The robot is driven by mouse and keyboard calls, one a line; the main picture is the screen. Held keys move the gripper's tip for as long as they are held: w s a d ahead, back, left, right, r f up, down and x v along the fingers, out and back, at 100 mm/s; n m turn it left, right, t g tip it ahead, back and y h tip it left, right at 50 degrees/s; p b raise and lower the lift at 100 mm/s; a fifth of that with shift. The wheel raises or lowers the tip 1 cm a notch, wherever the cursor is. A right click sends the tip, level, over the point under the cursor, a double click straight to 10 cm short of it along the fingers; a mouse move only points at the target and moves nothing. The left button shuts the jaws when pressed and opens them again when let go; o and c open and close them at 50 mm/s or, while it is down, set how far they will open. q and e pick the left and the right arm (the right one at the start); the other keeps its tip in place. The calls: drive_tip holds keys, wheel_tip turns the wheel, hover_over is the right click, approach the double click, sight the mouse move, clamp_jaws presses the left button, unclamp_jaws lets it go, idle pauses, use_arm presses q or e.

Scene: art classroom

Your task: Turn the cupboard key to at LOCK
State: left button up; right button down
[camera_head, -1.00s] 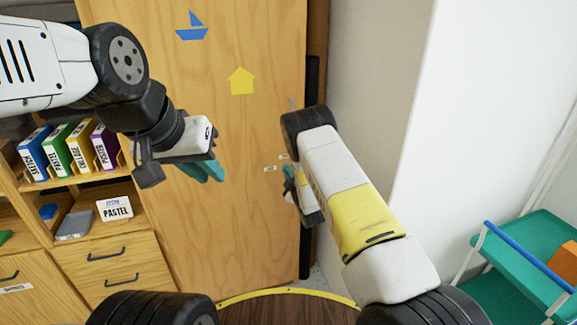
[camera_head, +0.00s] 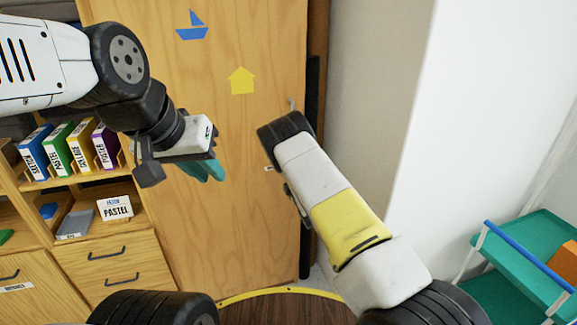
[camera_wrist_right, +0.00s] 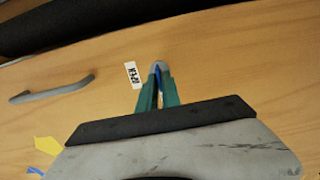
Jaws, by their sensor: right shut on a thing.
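The tall wooden cupboard door (camera_head: 235,220) stands in front of me. In the right wrist view my right gripper (camera_wrist_right: 158,88) has its teal fingers shut on the key (camera_wrist_right: 159,100), of which only a thin blue sliver shows between them. A rounded grey piece (camera_wrist_right: 158,66) sits at the fingertips against the door. A white label (camera_wrist_right: 132,75), seen upside down and seeming to read OPEN, is just left of the fingertips. In the head view my right arm hides this gripper and the key. My left gripper (camera_head: 203,170) hangs empty before the door; its finger gap is unclear.
A grey bar handle (camera_wrist_right: 52,89) is on the door. Shelves (camera_head: 100,193) with coloured folders and drawers stand at the left. A pale wall (camera_head: 375,100) is close on the right, with a teal cart (camera_head: 530,250) beyond it.

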idle(0.3)
drive_tip(key=c, duration=1.6)
unclamp_jaws()
drive_tip(key=v, duration=0.7)
drive_tip(key=shift+s, duration=0.35)
